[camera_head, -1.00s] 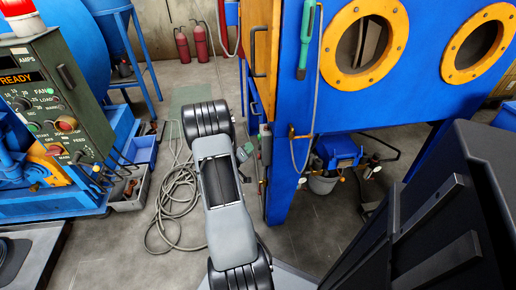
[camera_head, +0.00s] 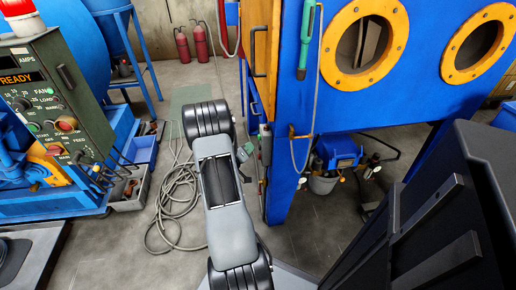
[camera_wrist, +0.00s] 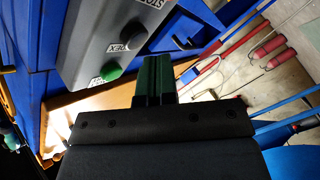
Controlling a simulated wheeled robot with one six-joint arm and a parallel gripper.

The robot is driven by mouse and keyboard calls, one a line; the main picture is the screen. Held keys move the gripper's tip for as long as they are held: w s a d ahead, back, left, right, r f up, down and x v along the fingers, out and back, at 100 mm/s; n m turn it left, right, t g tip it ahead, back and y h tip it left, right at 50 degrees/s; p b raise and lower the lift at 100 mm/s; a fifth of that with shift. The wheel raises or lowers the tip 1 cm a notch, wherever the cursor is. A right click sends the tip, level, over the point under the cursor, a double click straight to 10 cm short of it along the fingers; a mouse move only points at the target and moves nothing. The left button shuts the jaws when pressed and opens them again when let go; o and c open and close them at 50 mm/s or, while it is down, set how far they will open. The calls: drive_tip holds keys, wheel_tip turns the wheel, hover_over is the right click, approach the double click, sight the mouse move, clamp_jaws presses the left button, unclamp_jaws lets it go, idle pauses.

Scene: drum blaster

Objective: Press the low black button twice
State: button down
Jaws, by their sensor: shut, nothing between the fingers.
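A grey control box (camera_wrist: 95,20) fills the upper left of the wrist view. A dark button (camera_wrist: 138,32) sits on its face, beside a label partly reading "DEX". A green button (camera_wrist: 118,68) is on the same face, nearer my gripper. The closed green fingers of my gripper (camera_wrist: 153,62) are to the right of the green button in the picture. I cannot tell how far they are from the box face. In the head view my gripper (camera_head: 246,152) is small beside a grey box (camera_head: 265,143) on the blue cabinet's edge, and the buttons cannot be made out.
The blue cabinet (camera_head: 350,105) with orange-ringed ports stands at the right. A green control panel (camera_head: 60,100) showing READY is at the left. A coiled hose (camera_head: 175,205) lies on the floor beside my arm. Two red extinguishers (camera_head: 190,45) stand at the back wall.

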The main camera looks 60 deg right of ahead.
drive_tip(key=shift+s+d, duration=0.1)
drive_tip(key=shift+s, duration=0.05)
drive_tip(key=shift+s+d, duration=0.1)
drive_tip(key=shift+s, duration=0.1)
drive_tip(key=shift+s+d, duration=0.25)
drive_tip(key=shift+s, duration=0.1)
idle(0.8)
drive_tip(key=shift+w, duration=0.15)
drive_tip(key=shift+w+a, duration=0.5)
drive_tip(key=shift+w, duration=0.05)
idle(0.4)
drive_tip(key=shift+w+a, duration=0.75)
drive_tip(key=shift+w, duration=0.3)
drive_tip(key=shift+w+a, duration=0.7)
drive_tip(key=shift+w, duration=0.3)
idle(3.4)
